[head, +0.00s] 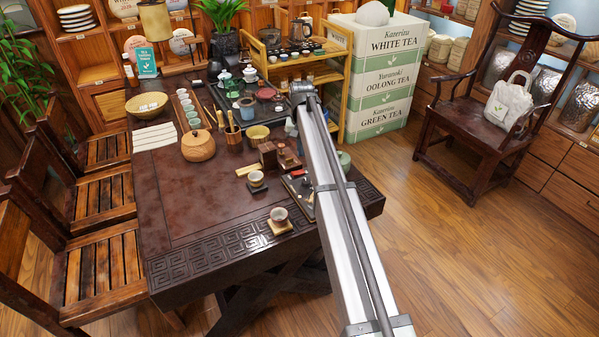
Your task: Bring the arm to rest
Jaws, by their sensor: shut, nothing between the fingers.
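My arm, a long white-and-grey link (345,220), rises from the bottom right across the front right of the dark wooden tea table (200,200). A grey joint (302,90) at its upper end stands over the back right of the table in this view. I cannot make out my gripper or its fingers; the arm may hide them. Near the arm are a small cup on a wooden coaster (279,216), another cup on a dark coaster (256,179), and a dark tray (300,190) partly hidden by the link.
A round wooden jar (198,147), a yellow bowl (147,104) and a black tea tray (232,90) stand on the table. Behind are a bamboo shelf (338,75) and stacked tea boxes (380,85). Chairs (100,265) flank the left; an armchair (470,130) stands right. The right floor (480,260) is clear.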

